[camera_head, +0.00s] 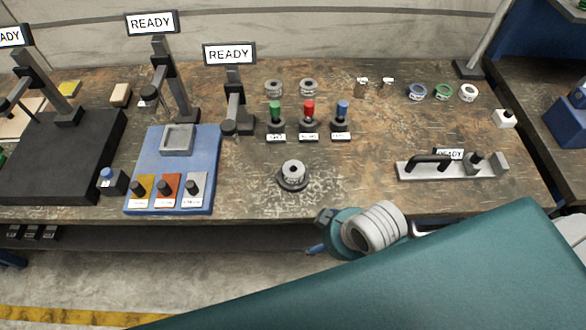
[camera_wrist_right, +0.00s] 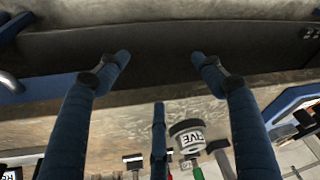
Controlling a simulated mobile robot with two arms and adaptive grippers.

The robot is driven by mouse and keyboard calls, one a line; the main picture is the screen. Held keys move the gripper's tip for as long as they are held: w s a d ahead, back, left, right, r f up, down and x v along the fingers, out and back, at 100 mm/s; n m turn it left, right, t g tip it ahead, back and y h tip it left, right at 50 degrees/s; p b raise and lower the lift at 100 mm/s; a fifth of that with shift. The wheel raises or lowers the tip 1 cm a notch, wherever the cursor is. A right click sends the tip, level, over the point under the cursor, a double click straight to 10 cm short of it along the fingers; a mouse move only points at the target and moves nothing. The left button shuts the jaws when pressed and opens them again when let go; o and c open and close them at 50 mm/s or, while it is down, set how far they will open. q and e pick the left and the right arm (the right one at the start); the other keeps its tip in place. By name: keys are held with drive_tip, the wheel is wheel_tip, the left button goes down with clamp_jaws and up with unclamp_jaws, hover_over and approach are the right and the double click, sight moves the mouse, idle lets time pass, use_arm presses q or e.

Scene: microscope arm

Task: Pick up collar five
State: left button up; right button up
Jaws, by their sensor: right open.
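A grey collar (camera_wrist_right: 187,130) with a white label reading FIVE shows at the lower middle of the right wrist view, beyond the fingers. In the head view, a grey collar (camera_head: 292,170) sits on a round dark base near the front of the bench, and two more grey collars (camera_head: 274,88) (camera_head: 308,87) lie farther back. Their labels are too small to read there. My right gripper (camera_wrist_right: 160,59) is open, with nothing between its fingertips. In the head view its arm comes in at the bench's front edge, hiding part of the gripper. My left gripper is not in view.
Green (camera_head: 276,112), red (camera_head: 308,112) and blue-topped (camera_head: 342,112) pegs stand behind the front collar. A blue fixture (camera_head: 170,150) is at left, a black-handled fixture (camera_head: 450,168) at right. Several coloured rings (camera_head: 442,92) lie at back right.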

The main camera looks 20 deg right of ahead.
drive_tip(key=w+a+r+n, duration=0.1)
drive_tip(key=w+a, duration=0.2)
drive_tip(key=w+a+r+n+g+y, duration=0.1)
drive_tip(key=w+a+r, duration=0.1)
drive_tip(key=w+a, duration=0.2)
drive_tip(key=w+a+r+n+y, duration=0.1)
drive_tip(key=w+a, duration=0.2)
drive_tip(key=w, duration=0.1)
drive_tip(key=shift+w+a+r+n+g, duration=0.2)
drive_tip(key=shift+a+r+n+g, duration=0.1)
drive_tip(key=shift+a+r+n, duration=0.1)
drive_tip(key=w+d+r+g+h, duration=0.1)
drive_tip(key=w+d+r+h, duration=0.1)
drive_tip(key=w+d+r, duration=0.3)
wheel_tip(320, 180, up, 4)
drive_tip(key=g+h, duration=0.1)
hover_over(294, 168)
drive_tip(key=s, duration=0.1)
drive_tip(key=shift+m, duration=0.3)
drive_tip(key=f+p, duration=0.3)
drive_tip(key=f, duration=0.7)
drive_tip(key=shift+a, duration=0.2)
drive_tip(key=shift+f, duration=0.35)
drive_tip(key=shift+c, duration=0.5)
